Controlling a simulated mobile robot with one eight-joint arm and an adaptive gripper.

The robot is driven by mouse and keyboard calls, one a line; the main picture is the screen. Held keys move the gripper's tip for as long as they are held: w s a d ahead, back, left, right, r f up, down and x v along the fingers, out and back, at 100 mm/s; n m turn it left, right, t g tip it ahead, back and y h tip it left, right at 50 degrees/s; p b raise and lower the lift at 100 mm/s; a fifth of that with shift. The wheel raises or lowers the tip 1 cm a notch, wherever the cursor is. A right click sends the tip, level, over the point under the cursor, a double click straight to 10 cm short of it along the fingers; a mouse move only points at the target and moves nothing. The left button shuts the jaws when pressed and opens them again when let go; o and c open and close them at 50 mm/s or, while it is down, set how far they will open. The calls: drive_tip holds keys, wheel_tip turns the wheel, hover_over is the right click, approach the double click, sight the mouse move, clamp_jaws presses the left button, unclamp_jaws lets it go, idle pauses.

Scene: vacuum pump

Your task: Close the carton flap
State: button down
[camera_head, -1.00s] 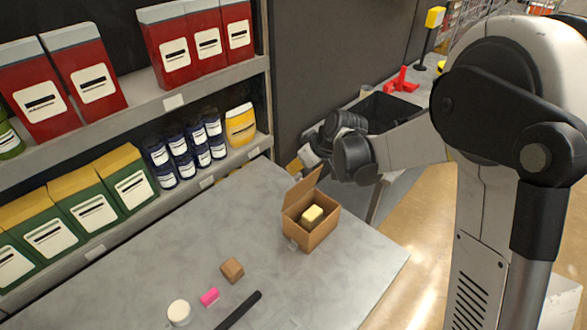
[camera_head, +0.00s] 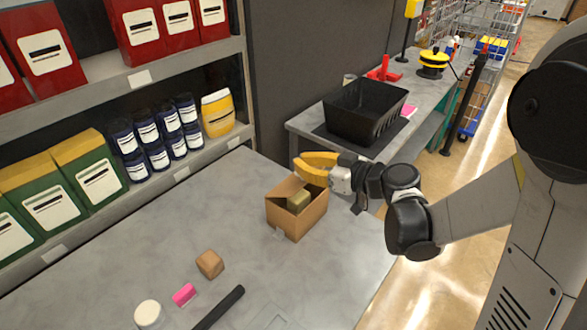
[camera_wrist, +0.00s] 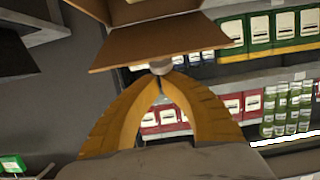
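The brown carton (camera_head: 283,217) stands open on the grey table, with a yellowish block (camera_head: 299,200) inside. My gripper (camera_head: 302,166) is above the carton's far side, its yellow fingers pointing left. In the wrist view, the fingers (camera_wrist: 161,80) arch together and their tips meet. A brown cardboard panel (camera_wrist: 170,42), apparently the flap, spans the view just above the tips. I cannot tell whether they touch it. A small pale piece at the tips is unclear. In the head view the flap is largely hard to make out near the gripper.
A brown cube (camera_head: 210,264), a pink block (camera_head: 184,294), a white round jar (camera_head: 149,314) and a black bar (camera_head: 219,307) lie nearer on the table. Stocked shelves (camera_head: 150,83) line the left. A black bin (camera_head: 365,112) stands on the table behind.

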sight(298, 181)
drive_tip(key=shift+s+d+f+b, duration=0.85)
drive_tip(key=shift+f+b, duration=0.15)
drive_tip(key=shift+b, duration=0.1)
drive_tip(key=shift+s+d+f+b, duration=0.25)
drive_tip(key=shift+f+b, duration=0.25)
drive_tip(key=shift+s+d+f+b, duration=0.2)
drive_tip(key=shift+s+f+b, duration=0.05)
drive_tip(key=shift+f+b, duration=0.25)
drive_tip(key=shift+s+d+f+b, duration=0.25)
drive_tip(key=shift+f+b, duration=0.2)
drive_tip(key=shift+f, duration=0.05)
